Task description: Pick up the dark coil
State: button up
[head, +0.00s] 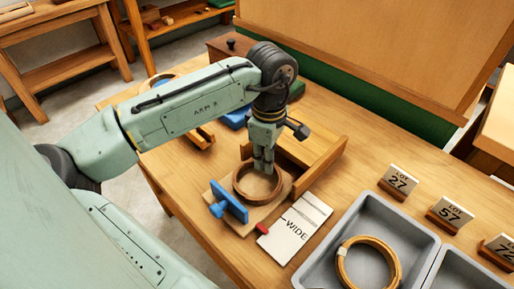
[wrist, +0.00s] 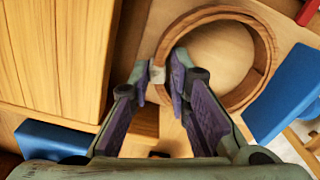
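A dark brown coil (head: 240,190) lies in a wooden holder (head: 229,222) on the bench. In the wrist view, the coil (wrist: 262,78) is a ring with a bare wooden middle, and a pale patch (wrist: 157,73) shows on its near left wall. My gripper (head: 264,168) points down at the coil's far side. In the wrist view, my gripper's purple-padded fingertips (wrist: 160,72) stand on either side of the wall at the pale patch. The gap is narrow; whether both pads press on the wall cannot be told.
A blue lever (head: 230,202) and a wooden wall (head: 322,165) flank the holder. A card marked WIDE (head: 293,230) lies to the right. A lighter coil (head: 343,268) lies in a grey tray (head: 408,226). Lot signs (head: 399,181) stand behind the tray.

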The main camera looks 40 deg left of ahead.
grip_shut()
notch_tip(320, 180, up, 10)
jog(key=shift+b, duration=0.45)
